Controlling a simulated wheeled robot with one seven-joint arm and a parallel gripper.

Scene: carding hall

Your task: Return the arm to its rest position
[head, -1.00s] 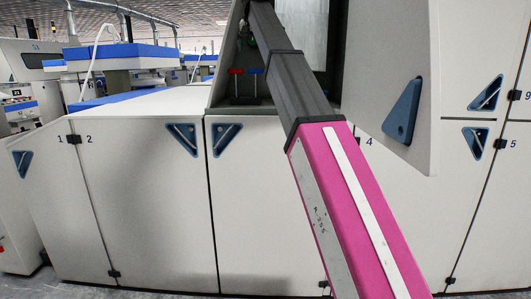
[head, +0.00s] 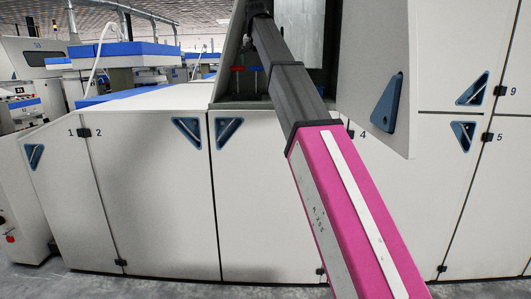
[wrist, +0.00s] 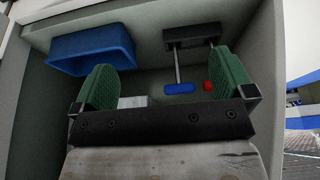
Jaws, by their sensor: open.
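My gripper (wrist: 165,80) shows in the wrist view with its two green ribbed fingers spread wide apart. No object is clamped between them. A small pale item (wrist: 133,101) shows between the fingers, partly hidden by the dark gripper body; I cannot tell what it is. In the head view my pink and dark grey arm (head: 345,210) reaches up and away toward an open recess in the machine (head: 150,200). The gripper itself is not clearly visible there.
The recess holds a blue bin (wrist: 92,45), a blue-ended handle (wrist: 180,88) and a red-ended one (wrist: 209,85). A sloping panel with a blue triangular handle (head: 388,103) stands right of the arm. Grey floor (head: 150,288) shows along the front.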

